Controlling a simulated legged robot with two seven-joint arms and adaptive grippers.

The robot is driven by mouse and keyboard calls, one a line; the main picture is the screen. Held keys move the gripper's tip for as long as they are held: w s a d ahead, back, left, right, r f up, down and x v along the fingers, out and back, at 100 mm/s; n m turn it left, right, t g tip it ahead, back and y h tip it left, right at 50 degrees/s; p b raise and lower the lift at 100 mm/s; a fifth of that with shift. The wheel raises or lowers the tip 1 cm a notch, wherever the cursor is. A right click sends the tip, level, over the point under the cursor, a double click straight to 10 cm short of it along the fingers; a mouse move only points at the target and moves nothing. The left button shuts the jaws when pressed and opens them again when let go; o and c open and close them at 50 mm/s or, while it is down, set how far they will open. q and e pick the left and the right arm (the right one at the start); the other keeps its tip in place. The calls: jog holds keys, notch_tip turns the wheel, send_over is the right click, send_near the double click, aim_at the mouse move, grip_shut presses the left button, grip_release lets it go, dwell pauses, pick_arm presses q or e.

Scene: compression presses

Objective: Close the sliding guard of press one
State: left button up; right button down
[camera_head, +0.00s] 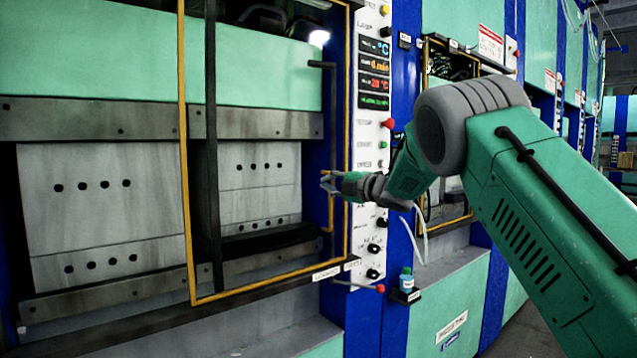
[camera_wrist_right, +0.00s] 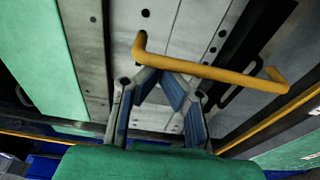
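Press one fills the left of the head view. Its sliding guard is a yellow-edged frame (camera_head: 186,150) across the front of the plates. A yellow bar handle (camera_wrist_right: 210,70) crosses the wrist view, and its lower end shows in the head view (camera_head: 331,215). My right gripper (camera_head: 325,183) is at the upper part of this handle, by the blue post. In the wrist view the fingertips of my right gripper (camera_wrist_right: 157,75) converge at the handle's left part. Whether they grip it or only lie beside it is unclear. My left gripper is out of view.
A control panel (camera_head: 374,120) with displays and knobs stands just right of the handle. A small bottle (camera_head: 406,279) sits on a ledge below it. A red-tipped lever (camera_head: 379,288) juts out under the guard's corner. A second press (camera_head: 453,30) stands further right.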

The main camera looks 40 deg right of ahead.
jog(key=shift+d+f+p, duration=0.15)
jog(key=shift+d+p, duration=0.15)
jog(key=shift+d, duration=1.1)
jog(key=shift+d+f+p, duration=0.1)
jog(key=shift+d+p, duration=0.15)
jog(key=shift+d, duration=1.15)
